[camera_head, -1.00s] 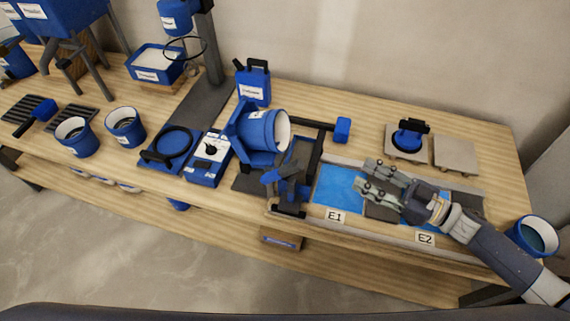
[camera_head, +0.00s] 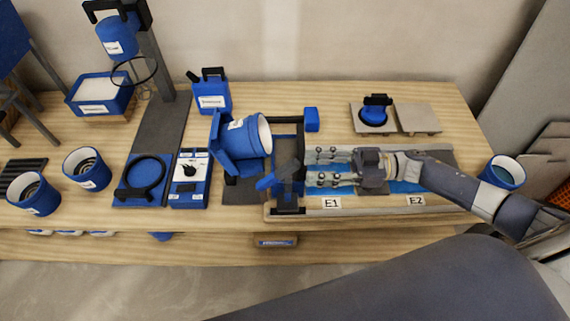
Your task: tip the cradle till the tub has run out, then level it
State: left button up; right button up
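The blue tub (camera_head: 246,137) lies tipped in its blue cradle (camera_head: 221,146), its pale mouth facing right. I cannot see what is inside the tub or whether anything flows. A dark handle or bracket with a blue part (camera_head: 290,176) stands just right of the cradle. My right gripper (camera_head: 312,167) reaches in from the right, low over the blue bed marked E1 and E2. Its fingers are spread apart, pointing left toward the bracket, with nothing seen between them. It looks apart from the cradle and tub. My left gripper is not in view.
A blue canister (camera_head: 211,91) stands behind the cradle. A scale with a dial (camera_head: 189,180) and a ring stand (camera_head: 146,178) are to its left, with two blue buckets (camera_head: 86,168) beyond. Tiles (camera_head: 418,119) lie at the back right. A blue bucket (camera_head: 504,172) is at the right end.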

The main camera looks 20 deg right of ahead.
aim_at(288, 168)
jog(key=p+x, duration=0.1)
jog(key=x, duration=0.5)
jog(key=shift+w+a, duration=0.15)
jog(key=shift+a, duration=0.35)
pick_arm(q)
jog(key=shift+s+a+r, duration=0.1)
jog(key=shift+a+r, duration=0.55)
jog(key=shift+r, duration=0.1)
pick_arm(e)
jog(key=c, duration=0.8)
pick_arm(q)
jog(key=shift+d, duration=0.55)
pick_arm(e)
grip_shut()
